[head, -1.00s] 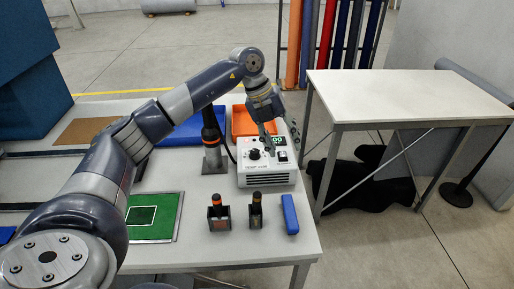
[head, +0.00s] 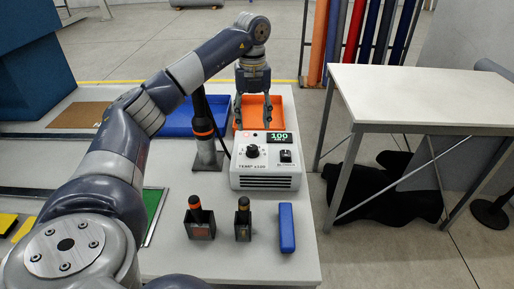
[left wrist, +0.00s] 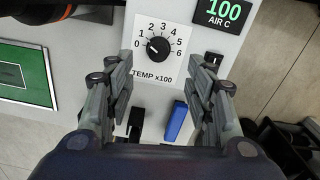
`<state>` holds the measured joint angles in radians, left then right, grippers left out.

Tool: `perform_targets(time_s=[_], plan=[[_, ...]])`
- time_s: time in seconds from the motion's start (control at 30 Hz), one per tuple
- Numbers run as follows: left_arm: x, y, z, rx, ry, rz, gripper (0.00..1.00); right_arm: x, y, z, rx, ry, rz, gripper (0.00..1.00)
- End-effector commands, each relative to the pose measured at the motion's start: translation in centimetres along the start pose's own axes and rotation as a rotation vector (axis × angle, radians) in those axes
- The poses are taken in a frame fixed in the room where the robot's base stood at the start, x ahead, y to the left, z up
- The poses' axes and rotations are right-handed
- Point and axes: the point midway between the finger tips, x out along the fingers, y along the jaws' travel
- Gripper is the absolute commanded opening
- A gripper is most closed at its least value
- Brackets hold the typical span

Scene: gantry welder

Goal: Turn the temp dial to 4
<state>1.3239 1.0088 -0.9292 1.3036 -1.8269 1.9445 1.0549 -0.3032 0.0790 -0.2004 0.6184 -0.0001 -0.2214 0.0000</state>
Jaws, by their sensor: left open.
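The temp dial (head: 253,151) is a black knob on the top panel of a white control box (head: 265,181). In the left wrist view the dial (left wrist: 158,48) has a scale from 0 to 6 marked TEMP x100. Its white mark points left, toward the low numbers near 0 and 1. A green display (head: 279,137) reads 100, with AIR C under it in the left wrist view. My left gripper (head: 253,120) is open and empty, pointing down above the box. Its fingers appear on both sides of the dial in the left wrist view, apart from it.
A black switch (head: 286,157) is right of the dial. A dark post with an orange band (head: 203,128) stands left of the box. An orange tray (head: 276,104) lies behind it. Two small black holders (head: 198,226) and a blue block (head: 287,228) stand in front.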

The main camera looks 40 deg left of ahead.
Motion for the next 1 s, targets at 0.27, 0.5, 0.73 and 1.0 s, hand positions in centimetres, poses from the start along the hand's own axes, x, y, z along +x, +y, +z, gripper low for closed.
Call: perform_targets(time_s=[0.27,0.5,0.73,1.0], plan=[[4.7,0.2,-0.1,0.000,0.004,0.005,0.49,-1.2,0.2,0.2,0.000,-0.005,0.002,0.40],[8.5,0.1,-0.1,0.000,0.003,0.003,0.49,-2.1,0.3,-0.1,0.000,0.001,0.003,0.40],[10.0,0.1,-0.1,0.001,0.001,0.001,0.49,-2.2,0.4,-0.8,0.000,0.011,0.004,0.40],[10.1,0.0,-0.1,0.001,0.001,0.000,0.42,-2.2,0.4,-0.8,0.000,0.010,0.004,0.40]])
